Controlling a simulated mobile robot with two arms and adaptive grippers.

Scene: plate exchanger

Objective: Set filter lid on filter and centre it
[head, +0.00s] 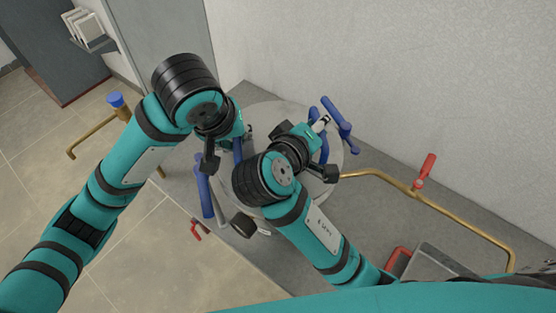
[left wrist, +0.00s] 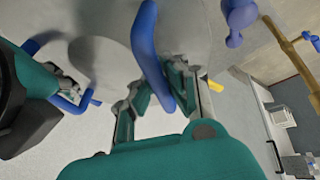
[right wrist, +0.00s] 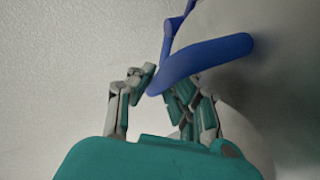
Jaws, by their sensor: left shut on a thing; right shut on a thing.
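The filter lid (head: 262,118) is a round grey disc with blue bar handles, partly hidden under my arms in the head view. My left gripper (head: 238,136) is shut on one blue handle (left wrist: 148,45); its fingers (left wrist: 157,97) lie on both sides of the bar in the left wrist view. My right gripper (head: 318,128) is shut on the opposite handle (right wrist: 205,62); its fingers (right wrist: 162,88) show around the bar's end in the right wrist view. The filter body is mostly hidden below, so I cannot tell the lid's seating or centring.
Blue-gripped clamps stand at the left (head: 204,190) and upper right (head: 337,118) of the lid. A brass pipe (head: 440,208) with a red lever (head: 425,170) runs right. A blue-capped brass pipe (head: 95,135) stands left. The wall (head: 380,70) is close behind.

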